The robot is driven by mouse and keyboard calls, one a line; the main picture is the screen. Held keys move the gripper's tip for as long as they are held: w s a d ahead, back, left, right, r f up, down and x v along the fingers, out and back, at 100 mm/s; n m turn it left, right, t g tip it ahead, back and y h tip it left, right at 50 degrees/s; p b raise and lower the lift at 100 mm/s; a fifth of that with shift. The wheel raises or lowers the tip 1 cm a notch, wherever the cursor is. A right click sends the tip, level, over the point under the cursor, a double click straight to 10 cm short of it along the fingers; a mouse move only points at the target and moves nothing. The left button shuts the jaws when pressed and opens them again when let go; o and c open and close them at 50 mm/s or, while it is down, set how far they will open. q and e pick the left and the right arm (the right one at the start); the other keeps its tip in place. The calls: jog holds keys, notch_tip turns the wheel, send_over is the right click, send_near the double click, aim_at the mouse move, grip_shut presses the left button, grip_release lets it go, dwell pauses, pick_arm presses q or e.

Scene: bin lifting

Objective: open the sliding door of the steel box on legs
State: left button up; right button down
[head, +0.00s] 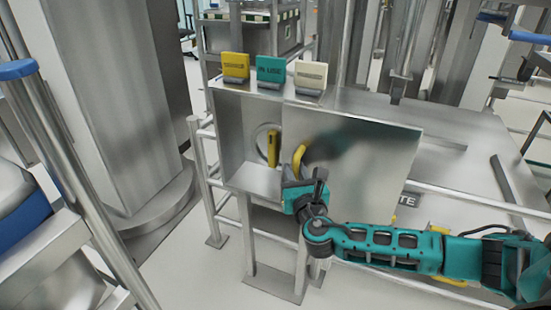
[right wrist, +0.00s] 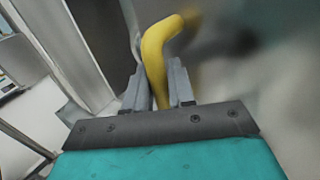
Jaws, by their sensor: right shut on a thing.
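The steel box (head: 232,130) stands on legs in the middle of the head view. Its sliding door (head: 370,150) covers the right part of the front, and the left part is open, showing the inside. A yellow handle (head: 298,156) sits near the door's left edge. My right gripper (head: 295,176) is shut on this handle; in the right wrist view the yellow handle (right wrist: 154,60) runs between the two fingers (right wrist: 158,88). Inside the opening, a yellow bar (head: 272,148) shows in front of a round ring. My left gripper is not in view.
Yellow, teal and cream signs (head: 270,70) stand on top of the box. A steel table (head: 470,140) is behind and right of the door. A large column (head: 115,90) and a blue-topped rail frame (head: 18,70) stand to the left. Some floor (head: 190,240) is clear.

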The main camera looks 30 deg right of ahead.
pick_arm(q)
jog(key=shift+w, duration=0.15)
pick_arm(e)
jog(key=shift+s+d, duration=0.4)
jog(key=shift+s, duration=0.1)
jog(key=c, duration=1.2)
grip_release()
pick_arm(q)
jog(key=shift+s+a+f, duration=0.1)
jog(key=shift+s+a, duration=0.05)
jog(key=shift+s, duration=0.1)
pick_arm(e)
jog(key=shift+o, duration=0.5)
jog(key=shift+s, duration=0.1)
pick_arm(q)
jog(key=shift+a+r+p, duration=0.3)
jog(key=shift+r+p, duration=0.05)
jog(key=shift+p, duration=0.5)
pick_arm(e)
jog(key=v, duration=1.2)
jog(key=shift+s+a, duration=0.2)
jog(key=shift+s, duration=0.15)
